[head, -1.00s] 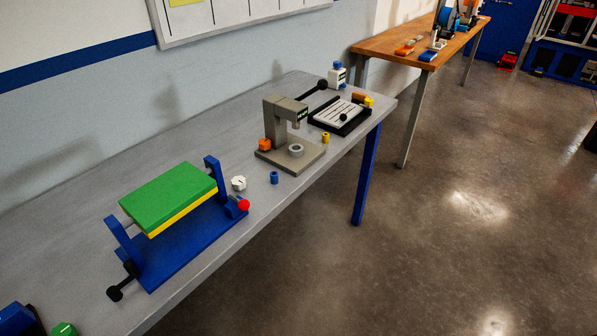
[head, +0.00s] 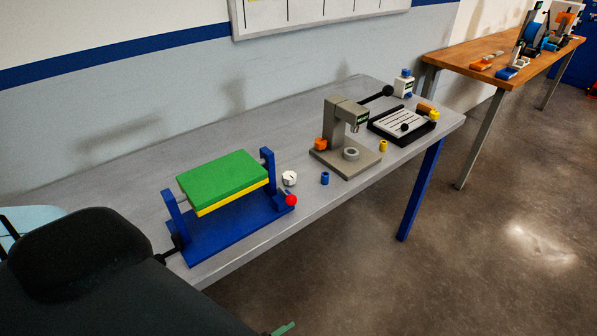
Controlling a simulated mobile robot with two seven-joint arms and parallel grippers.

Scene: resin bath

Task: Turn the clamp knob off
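A blue stand (head: 222,229) on the grey bench carries a green-topped block (head: 222,176) with a yellow lower layer. A round red knob (head: 291,200) sits at the stand's right end. A white knob-like piece (head: 289,178) is just behind it. I cannot tell which is the clamp knob. A black part (head: 165,256) at the stand's left end is mostly hidden behind my dark arm, which fills the lower left. A small green strip at that arm's end may be part of my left gripper, but its fingers are not clear. My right gripper is not in view.
Right of the stand are a small blue cylinder (head: 325,178), a grey press (head: 345,140) and a black-framed tray (head: 402,125). A white bottle (head: 403,84) stands at the back. A wooden table (head: 500,65) is beyond. The bench's front edge runs close to the stand.

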